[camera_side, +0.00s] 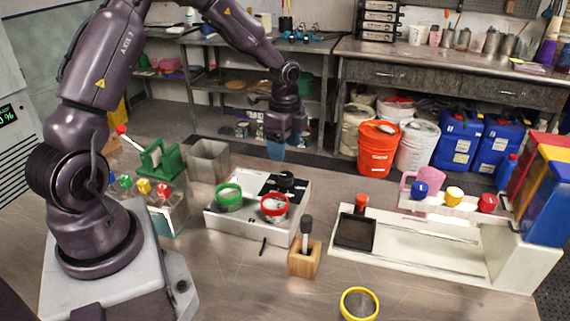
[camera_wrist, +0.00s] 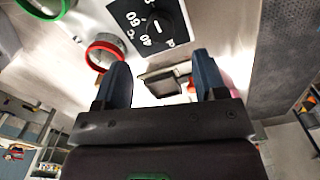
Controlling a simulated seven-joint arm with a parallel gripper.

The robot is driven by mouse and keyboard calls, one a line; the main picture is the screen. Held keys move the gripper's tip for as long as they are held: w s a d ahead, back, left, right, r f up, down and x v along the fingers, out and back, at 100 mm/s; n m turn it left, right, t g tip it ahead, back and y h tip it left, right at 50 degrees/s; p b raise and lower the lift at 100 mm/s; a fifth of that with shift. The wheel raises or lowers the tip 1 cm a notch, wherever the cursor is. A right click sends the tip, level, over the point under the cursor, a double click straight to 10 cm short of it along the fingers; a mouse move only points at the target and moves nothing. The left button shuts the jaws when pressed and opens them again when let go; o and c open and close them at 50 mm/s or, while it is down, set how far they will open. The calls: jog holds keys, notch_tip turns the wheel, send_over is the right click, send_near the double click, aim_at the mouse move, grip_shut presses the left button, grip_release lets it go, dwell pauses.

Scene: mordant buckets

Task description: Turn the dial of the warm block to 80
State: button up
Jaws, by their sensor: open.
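The warm block (camera_side: 252,226) is a white box with a green-ringed pot (camera_side: 229,197) and a red-ringed pot (camera_side: 274,207) on top. Its black dial (camera_side: 287,180) is at the back right of the top. In the wrist view the dial (camera_wrist: 159,24) is a round black knob with a white mark, on a black plate with 40, 60 and °C legible. I see no legible 80, and the exact setting is unclear. My gripper (camera_side: 276,152) hangs above and behind the dial, apart from it. In the wrist view its blue fingers (camera_wrist: 160,78) are spread with nothing held.
A wooden holder (camera_side: 304,260) with a black-handled tool stands in front right of the block. A white station with a dark tray (camera_side: 354,232) is to the right. A green rack (camera_side: 158,158) and a grey container (camera_side: 209,160) are left. A yellow-rimmed dish (camera_side: 359,304) is in front.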

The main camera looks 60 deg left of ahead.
notch_tip(320, 180, up, 4)
jog(key=shift+r, duration=0.1)
dwell(0.4)
jog(key=s+d+r+n+t, duration=0.2)
jog(key=s+d+r+n, duration=0.4)
jog(key=s+d+r, duration=0.1)
jog(key=s+d+r+n+t, duration=0.3)
jog(key=s+d+r+n, duration=0.2)
jog(key=s, duration=0.7)
notch_tip(320, 180, up, 4)
jog(key=shift+s+d+r+n+t, duration=0.1)
jog(key=shift+s+d+n+t, duration=0.25)
jog(key=shift+d, duration=0.85)
